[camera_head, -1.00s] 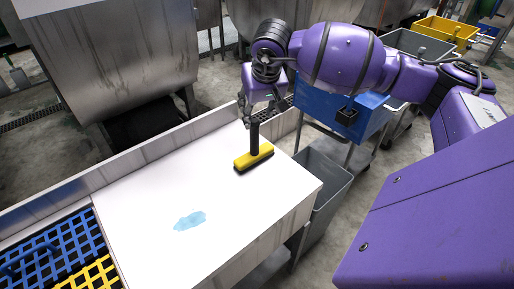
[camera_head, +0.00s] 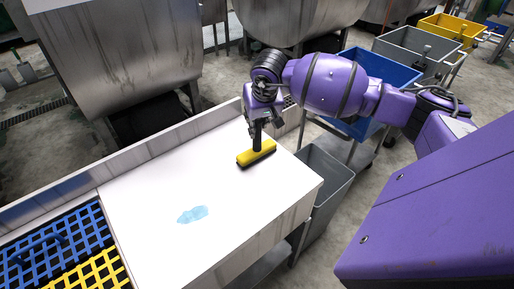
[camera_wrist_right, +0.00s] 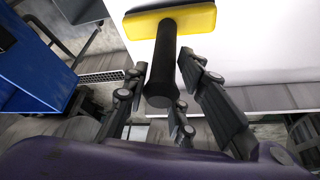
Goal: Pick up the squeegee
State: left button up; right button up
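The squeegee (camera_head: 256,154) has a yellow and black head lying on the white table and a black handle standing upright. It also shows in the right wrist view (camera_wrist_right: 182,22), with the handle pointing toward my gripper. My right gripper (camera_head: 258,120) is at the top of the handle. In the right wrist view its fingers (camera_wrist_right: 160,100) are spread, one side on each side of the handle's end, with gaps visible. I cannot tell how deep the handle sits between them. My left gripper is not in view.
A light blue puddle (camera_head: 192,214) lies on the white table (camera_head: 150,200). Blue and yellow grates (camera_head: 62,245) adjoin it at left. A raised rim runs along the far edge. A grey bin (camera_head: 325,180) stands off the right edge, and a blue tub (camera_head: 372,80) is behind.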

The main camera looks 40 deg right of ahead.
grip_shut()
jog(key=shift+d+r, duration=0.1)
jog(key=shift+r, duration=0.4)
notch_tip(320, 180, up, 2)
jog(key=shift+r, duration=0.2)
jog(key=s+a+r, duration=0.2)
jog(key=s+r, duration=0.3)
jog(key=s, duration=0.1)
jog(key=s+a+r+b, duration=0.1)
jog(key=s+a+r, duration=0.2)
jog(key=s, duration=0.4)
jog(key=shift+a+r, duration=0.25)
jog(key=shift+r, duration=0.6)
